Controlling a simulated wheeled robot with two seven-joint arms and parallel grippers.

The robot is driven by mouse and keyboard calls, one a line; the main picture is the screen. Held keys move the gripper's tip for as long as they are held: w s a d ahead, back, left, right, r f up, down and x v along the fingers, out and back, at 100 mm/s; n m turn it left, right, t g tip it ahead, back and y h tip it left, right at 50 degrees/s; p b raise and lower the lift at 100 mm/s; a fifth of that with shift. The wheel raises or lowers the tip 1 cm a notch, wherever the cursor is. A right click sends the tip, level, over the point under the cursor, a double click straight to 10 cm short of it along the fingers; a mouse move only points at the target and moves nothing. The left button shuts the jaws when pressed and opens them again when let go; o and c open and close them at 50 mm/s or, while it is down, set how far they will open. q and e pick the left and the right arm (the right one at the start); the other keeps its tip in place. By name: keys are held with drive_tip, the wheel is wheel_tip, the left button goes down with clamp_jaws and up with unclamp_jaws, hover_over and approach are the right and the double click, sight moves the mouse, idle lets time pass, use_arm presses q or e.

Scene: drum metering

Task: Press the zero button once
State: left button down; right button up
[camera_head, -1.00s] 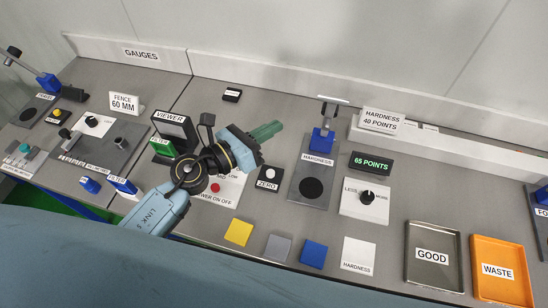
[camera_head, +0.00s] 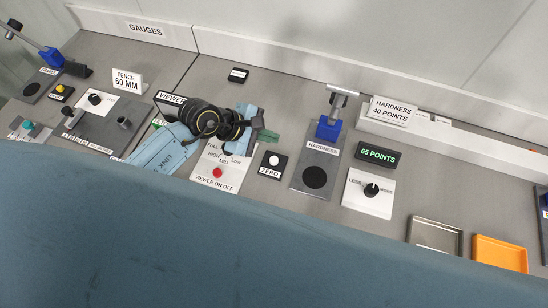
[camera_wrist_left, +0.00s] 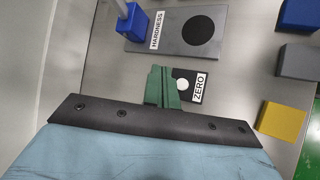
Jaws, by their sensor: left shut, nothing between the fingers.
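The zero button (camera_head: 274,160) is a white round button on a black plate labelled ZERO (camera_head: 270,171), between the viewer panel and the hardness plate. My left gripper (camera_head: 266,136) is just behind and left of it in the head view, with its green fingers together and empty. In the left wrist view the green fingers (camera_wrist_left: 162,86) overlap the edge of the black plate, beside the white button (camera_wrist_left: 181,85). I cannot tell the height of the fingertips above the plate; no contact with the button shows. My right gripper is not in view.
The viewer panel with a red button (camera_head: 217,172) lies left of the zero plate, partly under my left arm. The hardness plate (camera_head: 315,160) with its blue-headed stand is to the right. The display reads 65 POINTS (camera_head: 378,154). A dial panel (camera_head: 368,195) and trays (camera_head: 500,254) lie further right.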

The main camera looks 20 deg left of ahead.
sight(270, 160)
use_arm(q)
drive_tip(key=shift+f+b, duration=3.4)
drive_tip(key=shift+f, duration=0.9)
drive_tip(key=shift+f+b, duration=0.4)
drive_tip(key=shift+f+b, duration=0.4)
drive_tip(key=shift+f, duration=0.05)
drive_tip(key=shift+r, duration=0.1)
drive_tip(key=shift+r+p, duration=0.75)
drive_tip(key=shift+r, duration=0.05)
wheel_tip(270, 160, up, 5)
drive_tip(key=p, duration=0.4)
